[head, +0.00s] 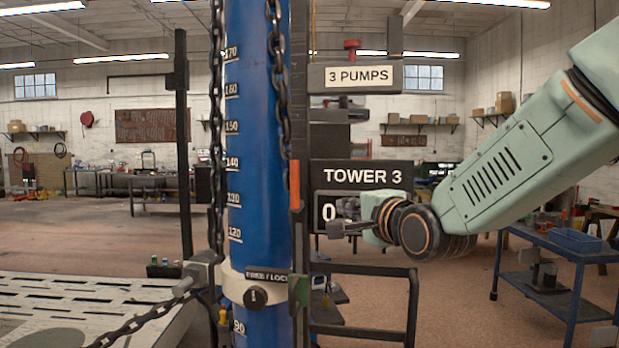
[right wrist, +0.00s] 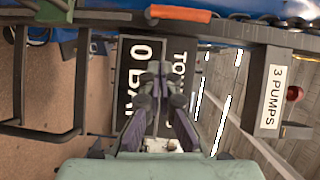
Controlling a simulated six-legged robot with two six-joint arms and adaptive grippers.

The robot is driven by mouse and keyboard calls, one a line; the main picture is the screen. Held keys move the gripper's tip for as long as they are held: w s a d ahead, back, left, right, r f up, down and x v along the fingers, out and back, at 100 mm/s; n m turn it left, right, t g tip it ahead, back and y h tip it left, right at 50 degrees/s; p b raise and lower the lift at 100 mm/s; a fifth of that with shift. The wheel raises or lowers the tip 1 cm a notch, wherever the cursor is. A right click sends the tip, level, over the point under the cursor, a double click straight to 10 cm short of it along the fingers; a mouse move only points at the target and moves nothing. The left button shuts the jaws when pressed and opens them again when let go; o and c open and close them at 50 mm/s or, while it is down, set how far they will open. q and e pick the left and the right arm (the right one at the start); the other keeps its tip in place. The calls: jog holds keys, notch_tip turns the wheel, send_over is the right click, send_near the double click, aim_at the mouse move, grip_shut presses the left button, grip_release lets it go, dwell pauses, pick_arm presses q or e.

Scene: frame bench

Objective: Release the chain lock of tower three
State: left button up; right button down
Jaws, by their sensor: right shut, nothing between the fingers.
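Tower three is a blue column (head: 255,180) with a white height scale, beside a "TOWER 3" sign (head: 362,177). A white collar (head: 236,287) rings it low down, with a small label that seems to read FREE / LOCK (head: 268,275) and a dark round knob (head: 255,297). An upright lever with an orange grip (head: 294,185) stands at the column's right side; the grip (right wrist: 178,13) also shows in the right wrist view. My right gripper (head: 336,229) is shut and empty, right of the lever and apart from it, in front of the number display. The right wrist view shows its fingers (right wrist: 160,70) together. My left gripper is out of view.
Dark chains (head: 279,80) hang along the column, and another chain (head: 145,319) runs to the lower left. A dark frame (head: 412,310) juts out below my right gripper. A "3 PUMPS" box (head: 356,78) is above. A blue cart (head: 560,250) stands at right.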

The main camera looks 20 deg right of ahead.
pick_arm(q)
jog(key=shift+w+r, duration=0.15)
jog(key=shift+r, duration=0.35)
pick_arm(e)
jog(key=shift+m+t, duration=0.3)
jog(key=shift+t, duration=0.1)
notch_tip(320, 180, up, 5)
jog(key=shift+w+d+f, duration=0.1)
jog(key=shift+w+f, duration=0.05)
jog(key=shift+w, duration=0.1)
